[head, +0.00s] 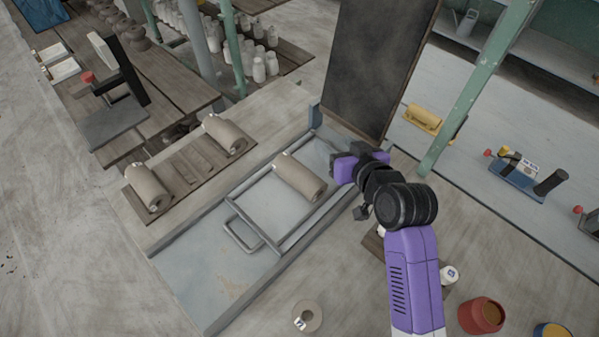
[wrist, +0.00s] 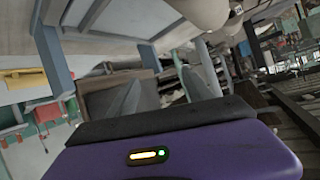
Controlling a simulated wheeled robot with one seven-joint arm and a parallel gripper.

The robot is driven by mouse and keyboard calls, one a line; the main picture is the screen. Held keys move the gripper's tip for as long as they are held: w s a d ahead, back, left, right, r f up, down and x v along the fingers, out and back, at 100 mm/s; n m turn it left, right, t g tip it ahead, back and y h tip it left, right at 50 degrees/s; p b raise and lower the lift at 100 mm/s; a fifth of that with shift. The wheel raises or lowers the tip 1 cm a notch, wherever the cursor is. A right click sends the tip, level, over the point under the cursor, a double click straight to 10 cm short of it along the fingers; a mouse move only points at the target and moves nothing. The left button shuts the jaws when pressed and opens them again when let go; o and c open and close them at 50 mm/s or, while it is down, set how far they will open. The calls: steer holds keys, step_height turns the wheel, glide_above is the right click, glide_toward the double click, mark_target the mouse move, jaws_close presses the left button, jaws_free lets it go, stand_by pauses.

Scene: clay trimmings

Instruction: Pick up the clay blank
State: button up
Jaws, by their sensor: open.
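A grey-brown clay cylinder (head: 298,177) lies on its side across a metal frame in the middle of the bench. Two similar cylinders, one at the left (head: 148,187) and one at the back (head: 224,134), lie at the ends of a wooden board. I cannot tell by looks which is the clay blank. My gripper (head: 345,170) is open, just right of the middle cylinder and apart from it as far as I can see; its fingertips are partly hidden. The wrist view shows my purple gripper housing below and a pale rounded shape (wrist: 204,12) at the top edge.
The metal frame (head: 244,236) has a loop handle and lies in a railed grey track (head: 205,285). A dark upright panel (head: 375,60) stands behind my gripper. A green post (head: 478,85) rises to the right. A terracotta pot (head: 481,315) and a round disc (head: 308,316) are in front.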

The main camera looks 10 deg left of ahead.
mark_target(305, 172)
steer(key=s+a+n+g, duration=0.1)
steer(key=n+g, duration=0.1)
steer(key=g, duration=0.1)
steer(key=s+a+f+n+g, duration=0.1)
steer(key=g, duration=0.2)
steer(key=s+a+n+g, duration=0.1)
steer(key=n+g, duration=0.1)
steer(key=g, duration=0.2)
steer(key=shift+s+a+f+n+h+p, duration=0.2)
steer(key=shift+s+a+n+h+p, duration=0.1)
steer(key=shift+s+p, duration=0.1)
steer(key=shift+s+d+g, duration=0.1)
steer(key=shift+s+g, duration=0.3)
steer(key=shift+s, duration=0.05)
steer(key=shift+x, duration=1.1)
steer(key=p+x, duration=0.1)
steer(key=x, duration=0.3)
steer(key=shift+w+a+p, duration=0.25)
steer(key=shift+a+p, duration=0.1)
steer(key=shift+a, duration=0.05)
steer(key=shift+a+f, duration=0.15)
steer(key=shift+f, duration=0.2)
steer(key=shift+w, duration=0.1)
jaws_close()
